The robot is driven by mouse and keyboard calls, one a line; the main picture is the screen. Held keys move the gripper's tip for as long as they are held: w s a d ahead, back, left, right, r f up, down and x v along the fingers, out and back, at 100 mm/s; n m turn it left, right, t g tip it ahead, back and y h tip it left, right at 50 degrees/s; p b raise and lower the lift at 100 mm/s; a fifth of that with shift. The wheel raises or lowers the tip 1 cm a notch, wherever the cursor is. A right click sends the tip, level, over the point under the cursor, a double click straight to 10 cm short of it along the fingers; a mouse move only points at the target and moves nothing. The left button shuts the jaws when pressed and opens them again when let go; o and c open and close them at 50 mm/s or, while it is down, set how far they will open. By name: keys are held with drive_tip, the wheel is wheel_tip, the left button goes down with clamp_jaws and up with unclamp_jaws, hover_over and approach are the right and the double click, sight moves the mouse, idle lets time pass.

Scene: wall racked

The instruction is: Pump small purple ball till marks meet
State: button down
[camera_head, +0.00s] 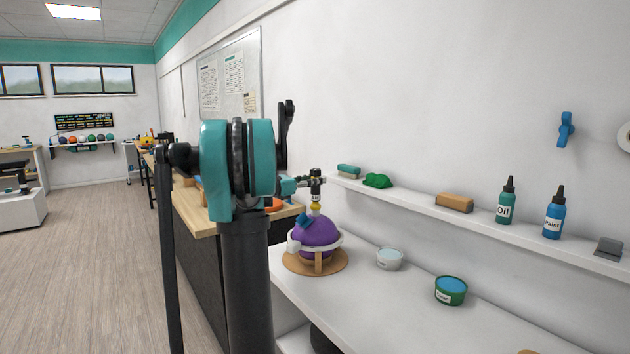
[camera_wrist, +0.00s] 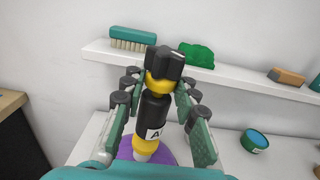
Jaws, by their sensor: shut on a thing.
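The small purple ball (camera_head: 317,232) sits in a round wooden stand (camera_head: 318,266) with a white band around it, on the white bench. A blue piece shows at the ball's upper left. A black and yellow hand pump (camera_wrist: 153,112) stands upright over the ball, its yellow lower end at the ball's top; I cannot tell whether it is seated. My gripper (camera_wrist: 156,88) is shut on the pump's body, with fingers on both sides. A label beginning with "A" is partly visible on the pump. The marks are not visible in either view.
The shelf above holds a teal brush (camera_wrist: 133,39), a green lump (camera_head: 378,180), a tan block (camera_head: 454,202), an oil bottle (camera_head: 506,205) and a paint bottle (camera_head: 553,217). A white tub (camera_head: 389,260) and a green tub (camera_head: 451,291) stand right of the ball.

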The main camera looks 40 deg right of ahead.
idle(0.5)
drive_tip(key=shift+r, duration=0.5)
drive_tip(key=shift+f, duration=0.5)
idle(1.5)
drive_tip(key=shift+r, duration=0.5)
drive_tip(key=shift+r, duration=0.1)
drive_tip(key=shift+r, duration=3.4)
